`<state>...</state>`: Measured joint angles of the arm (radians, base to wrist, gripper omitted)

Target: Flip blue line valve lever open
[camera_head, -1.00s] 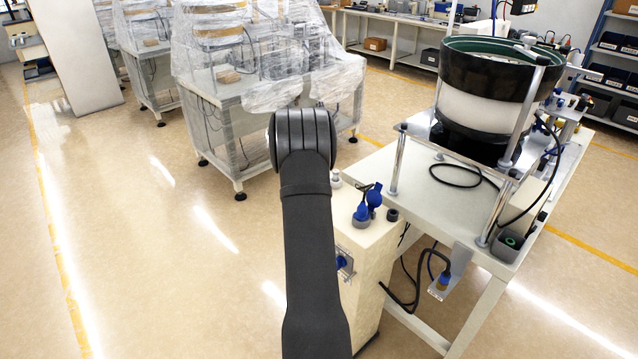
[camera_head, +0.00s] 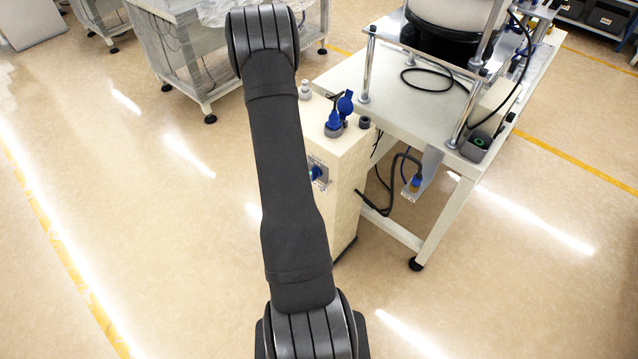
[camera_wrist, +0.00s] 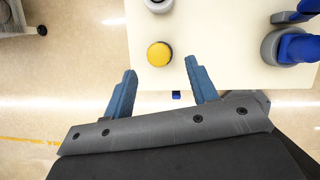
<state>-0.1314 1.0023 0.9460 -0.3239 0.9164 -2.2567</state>
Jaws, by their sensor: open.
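A pale cabinet (camera_head: 338,172) stands below and right of my arm in the head view. On its top is a blue fitting with an upright blue part (camera_head: 344,104); part of this blue fitting (camera_wrist: 296,46) shows at the right edge of the wrist view. A blue knob (camera_head: 316,173) sits on a plate on the cabinet's side. I cannot tell which blue part is the valve lever. My gripper (camera_wrist: 160,66) is open and empty in the wrist view, its fingertips near the cabinet top's edge, left of the blue fitting. My arm hides it in the head view.
A yellow round button (camera_wrist: 159,54) on the cabinet top appears between my fingers. A white table (camera_head: 425,112) with metal posts and a bowl feeder stands right of the cabinet. A black cable (camera_head: 387,200) hangs between them.

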